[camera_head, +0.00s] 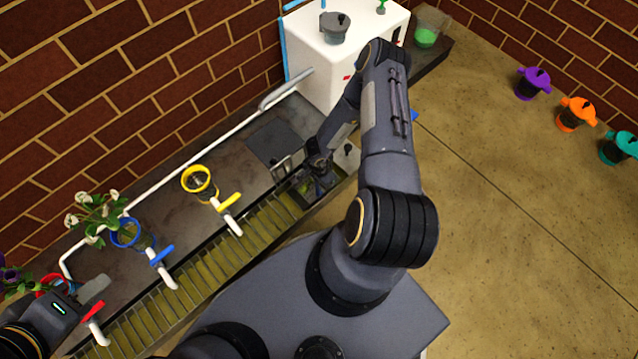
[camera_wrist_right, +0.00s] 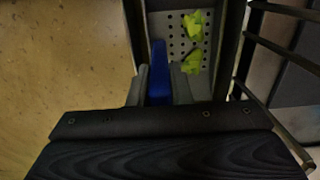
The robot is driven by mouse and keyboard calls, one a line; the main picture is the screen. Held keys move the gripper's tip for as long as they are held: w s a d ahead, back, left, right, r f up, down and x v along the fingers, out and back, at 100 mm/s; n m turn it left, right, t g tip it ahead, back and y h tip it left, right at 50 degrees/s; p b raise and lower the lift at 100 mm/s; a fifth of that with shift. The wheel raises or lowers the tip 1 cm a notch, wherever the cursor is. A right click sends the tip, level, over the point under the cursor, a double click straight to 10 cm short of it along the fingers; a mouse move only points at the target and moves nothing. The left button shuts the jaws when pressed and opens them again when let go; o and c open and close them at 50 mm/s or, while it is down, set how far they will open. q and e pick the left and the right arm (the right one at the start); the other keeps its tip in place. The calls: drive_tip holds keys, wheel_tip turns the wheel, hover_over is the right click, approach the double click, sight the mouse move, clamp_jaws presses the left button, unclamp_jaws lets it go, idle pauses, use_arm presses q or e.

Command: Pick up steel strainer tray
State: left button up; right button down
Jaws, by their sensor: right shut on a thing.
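The steel strainer tray (camera_wrist_right: 178,50) is a perforated grey plate with a blue handle (camera_wrist_right: 158,72), seen in the right wrist view. It sits between dark side walls, and yellow-green scraps (camera_wrist_right: 194,26) lie on it. My right gripper (camera_wrist_right: 160,88) is shut on the blue handle, one finger on each side. In the head view my right gripper (camera_head: 319,168) is low at the right end of the grated trough, and the tray there is mostly hidden. My left gripper (camera_head: 92,291) is at the lower left, near the red ring holder; its finger gap cannot be made out.
A grated trough (camera_head: 190,279) runs along the counter's front, with yellow (camera_head: 197,180), blue (camera_head: 125,233) and red ring holders and flowers behind. A white box (camera_head: 327,62) stands at the back. Purple (camera_head: 533,83), orange (camera_head: 575,114) and teal pots stand on the open floor at right.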

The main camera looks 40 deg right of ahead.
wheel_tip(320, 180, up, 36)
drive_tip(key=p, duration=2.4)
